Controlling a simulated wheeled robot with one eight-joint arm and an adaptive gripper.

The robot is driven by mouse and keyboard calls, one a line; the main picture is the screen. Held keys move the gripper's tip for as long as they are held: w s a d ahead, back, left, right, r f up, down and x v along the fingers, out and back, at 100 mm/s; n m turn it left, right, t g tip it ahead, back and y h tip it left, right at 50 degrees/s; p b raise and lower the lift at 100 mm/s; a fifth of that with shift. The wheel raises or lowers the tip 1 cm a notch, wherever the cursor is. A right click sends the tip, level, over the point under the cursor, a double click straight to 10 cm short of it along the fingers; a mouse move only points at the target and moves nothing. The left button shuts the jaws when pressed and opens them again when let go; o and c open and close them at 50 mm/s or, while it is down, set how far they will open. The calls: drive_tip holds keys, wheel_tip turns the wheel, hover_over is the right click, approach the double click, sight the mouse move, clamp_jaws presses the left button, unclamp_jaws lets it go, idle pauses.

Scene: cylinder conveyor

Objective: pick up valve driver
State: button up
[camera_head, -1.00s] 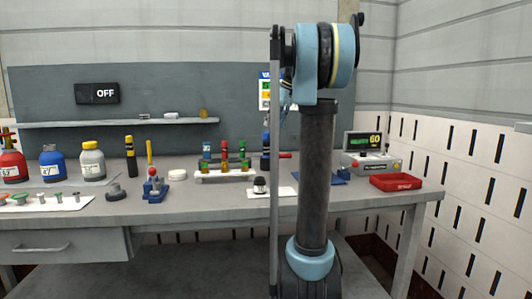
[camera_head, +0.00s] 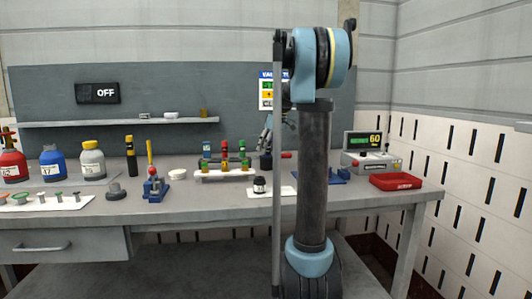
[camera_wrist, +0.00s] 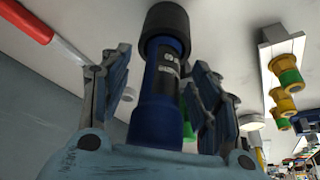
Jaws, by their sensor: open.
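The valve driver appears to be the blue cylinder with a wide black end (camera_wrist: 162,75) in the wrist view. It lies between the two fingers of my gripper (camera_wrist: 155,95), with gaps showing at both sides. The fingers are open and do not look closed on it. In the head view my gripper (camera_head: 268,134) is at the back of the bench, just left of my arm column. The driver's dark lower part (camera_head: 266,160) shows below it, and its upper part is mostly hidden by the gripper.
A red rod (camera_wrist: 25,20) lies close to the left finger. A rack with coloured fittings (camera_head: 225,174) stands left of the driver. A red tray (camera_head: 396,181) is at the right.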

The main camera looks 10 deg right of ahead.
drive_tip(key=shift+w+a+f, duration=0.15)
drive_tip(key=shift+f, duration=0.35)
clamp_jaws()
